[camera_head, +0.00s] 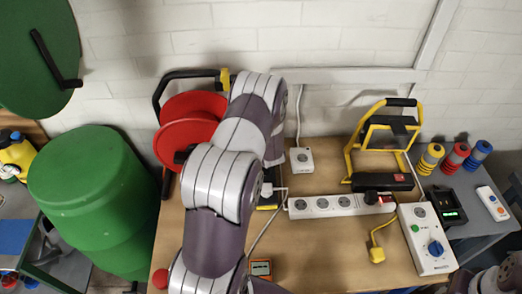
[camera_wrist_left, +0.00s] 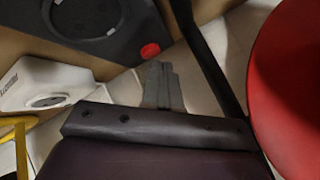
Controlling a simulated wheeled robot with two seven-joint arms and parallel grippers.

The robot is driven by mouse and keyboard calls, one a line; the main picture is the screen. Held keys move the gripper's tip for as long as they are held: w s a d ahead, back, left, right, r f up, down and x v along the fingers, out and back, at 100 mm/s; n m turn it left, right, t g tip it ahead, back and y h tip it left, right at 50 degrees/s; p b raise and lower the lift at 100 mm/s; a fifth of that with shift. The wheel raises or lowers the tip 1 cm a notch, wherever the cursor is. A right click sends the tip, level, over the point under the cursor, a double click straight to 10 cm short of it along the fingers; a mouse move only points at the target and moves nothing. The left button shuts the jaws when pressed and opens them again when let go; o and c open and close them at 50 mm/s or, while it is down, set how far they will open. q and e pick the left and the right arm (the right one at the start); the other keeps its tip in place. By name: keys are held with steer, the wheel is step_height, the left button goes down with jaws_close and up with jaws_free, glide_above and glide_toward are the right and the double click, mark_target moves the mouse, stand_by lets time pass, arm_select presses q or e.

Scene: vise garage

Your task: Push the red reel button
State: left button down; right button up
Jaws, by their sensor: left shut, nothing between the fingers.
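The red reel (camera_head: 190,125) stands at the back left of the wooden workbench, in a black frame. Its red side fills the right of the left wrist view (camera_wrist_left: 290,85). A small round red button (camera_wrist_left: 150,50) sits at the corner of a black panel (camera_wrist_left: 95,25) with a round socket. My left gripper (camera_wrist_left: 162,82) is shut and empty, its tips just below the button in that picture; I cannot tell whether they touch. In the head view my left arm hides the gripper and the button. My right gripper is out of view.
A white power strip (camera_head: 325,206), a yellow work lamp (camera_head: 385,140) and a white box with a blue knob (camera_head: 425,240) stand on the bench (camera_head: 335,265) to the right. A white socket box (camera_wrist_left: 45,85) is left of my gripper. A green barrel (camera_head: 95,195) stands left of the bench.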

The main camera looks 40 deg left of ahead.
arm_select(q)
steer(key=shift+r, duration=0.4)
step_height(320, 180, up, 5)
steer(key=p, duration=0.5)
steer(key=shift+r, duration=0.15)
stand_by(0.5)
